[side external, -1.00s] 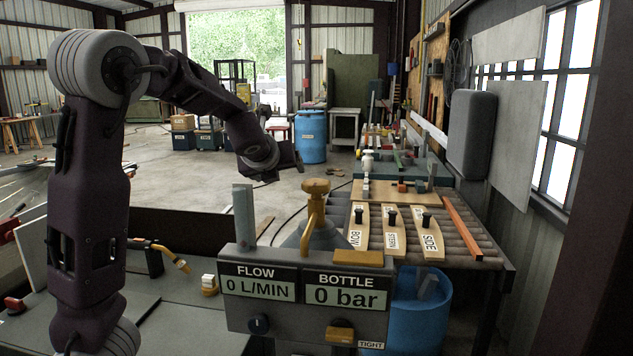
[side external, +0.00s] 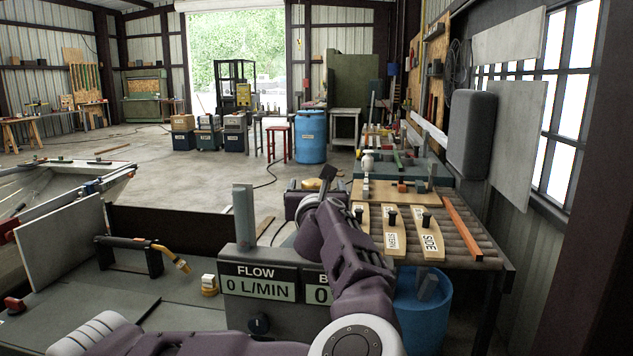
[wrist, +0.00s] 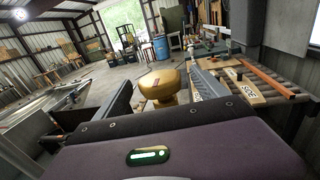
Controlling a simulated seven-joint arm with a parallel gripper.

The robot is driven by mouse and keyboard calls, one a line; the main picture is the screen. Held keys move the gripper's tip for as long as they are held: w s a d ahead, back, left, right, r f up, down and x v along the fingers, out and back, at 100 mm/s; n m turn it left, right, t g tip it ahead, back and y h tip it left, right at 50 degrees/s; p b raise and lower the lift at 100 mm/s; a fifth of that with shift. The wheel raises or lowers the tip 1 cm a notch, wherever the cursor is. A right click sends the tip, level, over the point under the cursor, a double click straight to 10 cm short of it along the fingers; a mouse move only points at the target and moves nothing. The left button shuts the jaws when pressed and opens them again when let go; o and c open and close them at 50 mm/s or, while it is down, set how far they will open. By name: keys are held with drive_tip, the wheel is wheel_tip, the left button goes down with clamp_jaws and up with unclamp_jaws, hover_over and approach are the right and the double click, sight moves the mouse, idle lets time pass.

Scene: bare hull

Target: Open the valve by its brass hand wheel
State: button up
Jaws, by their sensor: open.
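A gap shows on the left; whether the right finger touches cannot be told. In the side view my gripper (side external: 312,188) is at the valve and hides most of the wheel. The flow display (side external: 259,283) reads 0 L/MIN. The bottle display (side external: 316,287) is mostly hidden behind my arm.
To the right is a roller bench (side external: 470,255) with labelled wooden pieces (side external: 428,236) and an orange bar (side external: 462,223). A blue drum (side external: 425,310) is below it. A black-handled torch-like tool (side external: 130,252) lies left.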

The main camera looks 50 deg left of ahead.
sight(312, 181)
drive_tip(key=x, duration=0.5)
drive_tip(key=c, duration=1.4)
drive_tip(key=shift+o, duration=0.2)
drive_tip(key=shift+g, duration=0.3)
drive_tip(key=n+g+y, duration=0.2)
drive_tip(key=g, duration=0.1)
drive_tip(key=s+n+g, duration=0.1)
drive_tip(key=n+g, duration=0.1)
drive_tip(key=shift+a+y, duration=0.3)
drive_tip(key=shift+y, duration=0.1)
drive_tip(key=n+g, duration=0.1)
drive_tip(key=g, duration=0.2)
drive_tip(key=s+n+g, duration=0.1)
drive_tip(key=n+g, duration=0.1)
drive_tip(key=g, duration=0.1)
drive_tip(key=shift+n+y, duration=0.3)
drive_tip(key=n+g, duration=0.1)
drive_tip(key=g, duration=0.1)
drive_tip(key=s+n+g+h, duration=0.1)
drive_tip(key=n+g, duration=0.1)
drive_tip(key=g, duration=0.1)
drive_tip(key=shift+s+d+n+g+h, duration=0.1)
drive_tip(key=shift+s+n+g+h, duration=0.15)
drive_tip(key=shift+n+g+h, duration=0.45)
drive_tip(key=shift+s+d+n+g+h, duration=0.1)
drive_tip(key=shift+s+n+g+h, duration=0.2)
drive_tip(key=shift+n+g, duration=0.8)
drive_tip(key=shift+f+g, duration=0.1)
drive_tip(key=shift+g, duration=0.3)
